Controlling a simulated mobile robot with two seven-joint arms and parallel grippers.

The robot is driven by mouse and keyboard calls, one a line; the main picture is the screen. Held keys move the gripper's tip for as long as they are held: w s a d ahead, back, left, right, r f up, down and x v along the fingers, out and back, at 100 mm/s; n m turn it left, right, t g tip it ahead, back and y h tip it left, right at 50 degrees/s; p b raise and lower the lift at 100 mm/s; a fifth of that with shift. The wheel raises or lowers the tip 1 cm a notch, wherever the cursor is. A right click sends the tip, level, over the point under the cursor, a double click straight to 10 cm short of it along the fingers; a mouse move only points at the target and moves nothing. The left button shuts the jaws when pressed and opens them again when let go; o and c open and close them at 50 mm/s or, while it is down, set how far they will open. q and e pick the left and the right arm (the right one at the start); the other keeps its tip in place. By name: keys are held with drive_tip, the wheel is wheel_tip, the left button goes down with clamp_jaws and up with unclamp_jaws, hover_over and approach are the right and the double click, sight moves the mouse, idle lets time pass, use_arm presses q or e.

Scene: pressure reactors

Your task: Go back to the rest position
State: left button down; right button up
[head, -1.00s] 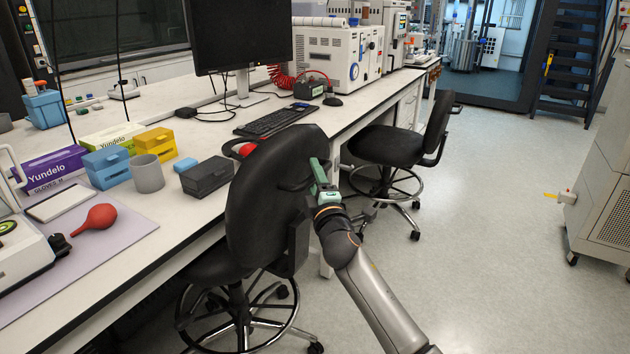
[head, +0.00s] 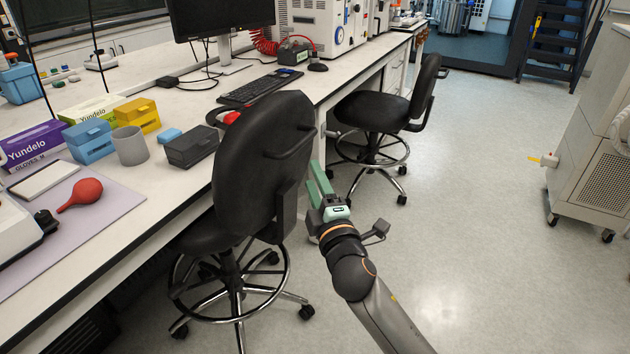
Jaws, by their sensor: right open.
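My right gripper (head: 318,183) with green fingers shows in the head view, just right of the near black chair's backrest. It points away from me and holds nothing that I can see. Its jaws are open, though the fingers overlap from this angle. It is in front of the bench edge in the picture, above the floor. My left gripper is out of the frame.
The near black chair (head: 256,165) stands close left of my right gripper. A second black chair (head: 385,112) is beyond it. The white bench (head: 190,198) runs along the left. A wheeled cabinet (head: 590,150) stands right. Open floor (head: 470,240) lies between.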

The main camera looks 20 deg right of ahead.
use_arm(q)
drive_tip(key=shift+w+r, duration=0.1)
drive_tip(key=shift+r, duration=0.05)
